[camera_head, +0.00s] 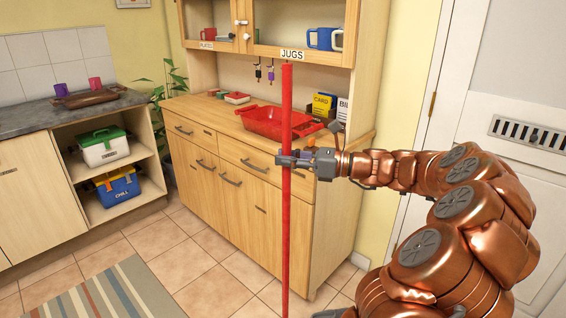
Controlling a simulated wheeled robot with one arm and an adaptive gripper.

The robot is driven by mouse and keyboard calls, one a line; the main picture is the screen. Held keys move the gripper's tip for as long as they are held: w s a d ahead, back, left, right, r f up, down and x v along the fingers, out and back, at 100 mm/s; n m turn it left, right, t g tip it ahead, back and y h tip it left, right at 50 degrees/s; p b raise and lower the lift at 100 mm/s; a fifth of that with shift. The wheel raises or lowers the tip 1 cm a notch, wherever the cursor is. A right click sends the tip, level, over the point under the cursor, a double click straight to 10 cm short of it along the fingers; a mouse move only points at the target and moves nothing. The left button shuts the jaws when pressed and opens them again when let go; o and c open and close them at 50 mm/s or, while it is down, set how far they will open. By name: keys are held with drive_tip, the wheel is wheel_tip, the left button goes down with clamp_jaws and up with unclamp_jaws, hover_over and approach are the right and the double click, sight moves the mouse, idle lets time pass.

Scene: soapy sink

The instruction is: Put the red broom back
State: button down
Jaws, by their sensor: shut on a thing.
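The red broom shows as a long red handle (287,228), upright in the middle of the view. My gripper (288,160) is shut around the handle at about mid-height of the view. My copper-coloured arm reaches in from the right. No holder or hook for the broom can be made out.
A wooden dresser (215,175) with a red dish rack (262,124) on top stands close behind the broom. A counter (50,112) with cool boxes on its shelves is at left. A striped rug (120,295) lies on the tiled floor. A white door (490,110) is at right.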

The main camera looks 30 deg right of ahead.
drive_tip(key=w+d+f, duration=0.2)
drive_tip(key=w+f, duration=0.2)
drive_tip(key=shift+w, duration=0.4)
idle(0.4)
drive_tip(key=c, duration=1)
unclamp_jaws()
drive_tip(key=shift+f, duration=0.1)
